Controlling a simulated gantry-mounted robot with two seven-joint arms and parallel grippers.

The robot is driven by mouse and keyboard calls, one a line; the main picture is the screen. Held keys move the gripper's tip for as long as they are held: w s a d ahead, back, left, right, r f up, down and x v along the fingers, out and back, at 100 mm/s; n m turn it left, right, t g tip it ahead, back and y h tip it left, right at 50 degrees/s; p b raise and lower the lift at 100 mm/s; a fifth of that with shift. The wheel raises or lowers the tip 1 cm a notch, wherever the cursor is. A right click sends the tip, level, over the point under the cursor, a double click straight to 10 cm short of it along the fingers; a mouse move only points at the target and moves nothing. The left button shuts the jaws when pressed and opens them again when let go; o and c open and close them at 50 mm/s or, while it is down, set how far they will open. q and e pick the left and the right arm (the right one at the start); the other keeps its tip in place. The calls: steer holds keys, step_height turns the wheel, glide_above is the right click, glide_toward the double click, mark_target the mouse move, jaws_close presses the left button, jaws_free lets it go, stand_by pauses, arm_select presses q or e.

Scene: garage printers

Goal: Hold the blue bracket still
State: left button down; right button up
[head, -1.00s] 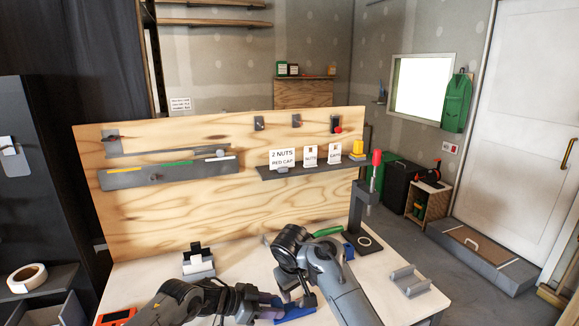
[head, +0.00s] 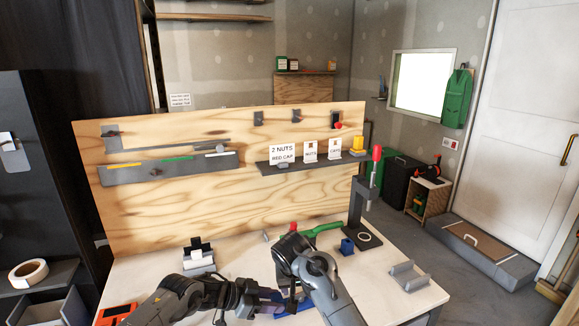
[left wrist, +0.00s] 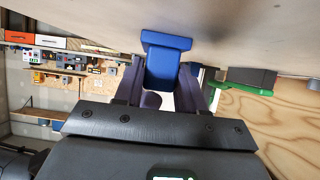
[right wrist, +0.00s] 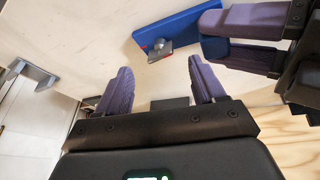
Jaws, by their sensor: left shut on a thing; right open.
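The blue bracket (head: 293,309) is at the front of the table in the head view, partly hidden by my right arm. My left gripper (left wrist: 165,72) is shut on the bracket, whose blue end (left wrist: 166,62) shows between its purple fingers in the left wrist view. In the right wrist view the bracket's flat plate (right wrist: 185,27) extends left from my left gripper (right wrist: 245,35). A small grey metal piece (right wrist: 159,49) shows at its edge; I cannot tell its exact kind. My right gripper (right wrist: 158,66) is open and empty, with its fingertips close to the bracket.
A press with a red handle (head: 376,154) stands at the table's right, with a small blue block (head: 347,246) beside it. A grey cradle (head: 409,277) lies at the right. A grey holder (head: 198,258) stands behind my left arm. A green-handled tool (head: 322,230) lies behind my right arm.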

mark_target(301, 293)
steer(key=shift+x, duration=2.35)
